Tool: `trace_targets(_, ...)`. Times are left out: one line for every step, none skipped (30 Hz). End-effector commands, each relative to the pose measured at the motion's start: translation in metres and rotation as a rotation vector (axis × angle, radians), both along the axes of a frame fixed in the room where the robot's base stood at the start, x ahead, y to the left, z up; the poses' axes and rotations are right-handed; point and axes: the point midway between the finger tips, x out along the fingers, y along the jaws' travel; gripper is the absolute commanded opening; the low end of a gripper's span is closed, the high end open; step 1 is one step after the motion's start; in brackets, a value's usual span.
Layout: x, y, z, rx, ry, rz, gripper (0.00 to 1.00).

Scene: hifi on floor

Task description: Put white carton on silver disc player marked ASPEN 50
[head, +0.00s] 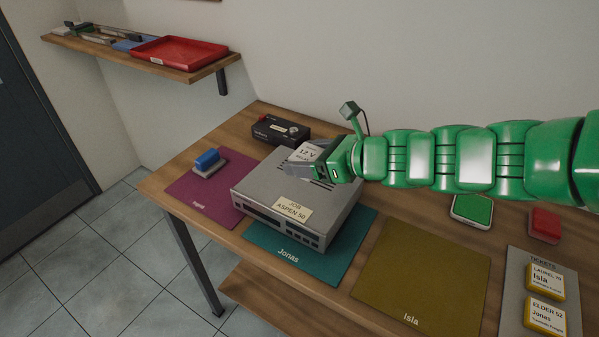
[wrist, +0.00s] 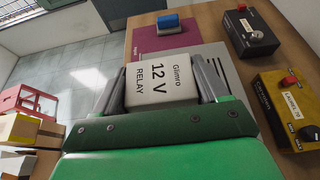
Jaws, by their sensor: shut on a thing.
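The silver disc player (head: 290,198), labelled JOB ASPEN 50, stands on the teal Jonas mat (head: 345,250) on the table. My gripper (head: 308,160) is over the rear part of its top. The gripper is shut on the white carton (wrist: 163,78), marked Glimro 12 V RELAY, which sits between both fingers in the wrist view. In the head view the carton (head: 309,151) is partly hidden by the gripper. I cannot tell whether the carton touches the player's top. Part of the player's top (wrist: 215,62) shows beyond the carton in the wrist view.
A black box with a knob (head: 280,130) stands behind the player. A blue-topped block (head: 208,160) sits on the magenta mat (head: 213,190) at left. The olive Isla mat (head: 425,275) is bare. A yellow box (wrist: 290,105) shows at right in the wrist view.

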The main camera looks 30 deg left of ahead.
Motion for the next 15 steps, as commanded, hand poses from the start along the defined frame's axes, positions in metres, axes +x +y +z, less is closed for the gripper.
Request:
trace_targets(0.005, 0.005, -0.003, 0.000, 0.000, 0.001, 0.43)
trace_targets(0.007, 0.008, -0.004, 0.000, 0.000, 0.000, 0.43)
trace_targets(0.011, 0.011, -0.008, 0.001, 0.000, 0.000, 0.43)
trace_targets(0.012, 0.012, -0.011, 0.001, 0.000, 0.000, 0.43)
trace_targets(0.014, 0.014, -0.015, 0.001, 0.001, 0.000, 0.43)
trace_targets(0.016, 0.017, -0.019, 0.000, 0.002, 0.000, 0.43)
trace_targets(0.018, 0.019, -0.023, -0.001, 0.003, 0.001, 0.43)
trace_targets(0.019, 0.021, -0.027, -0.001, 0.003, 0.001, 0.43)
trace_targets(0.022, 0.023, -0.030, 0.000, 0.004, 0.002, 0.43)
trace_targets(0.023, 0.025, -0.033, 0.001, 0.004, 0.002, 0.43)
trace_targets(0.025, 0.027, -0.036, 0.002, 0.003, 0.003, 0.43)
trace_targets(0.027, 0.030, -0.040, 0.001, 0.002, 0.003, 0.43)
trace_targets(0.029, 0.031, -0.043, 0.001, 0.002, 0.003, 0.43)
trace_targets(0.030, 0.033, -0.046, 0.001, 0.003, 0.002, 0.43)
trace_targets(0.032, 0.034, -0.049, 0.001, 0.003, 0.002, 0.43)
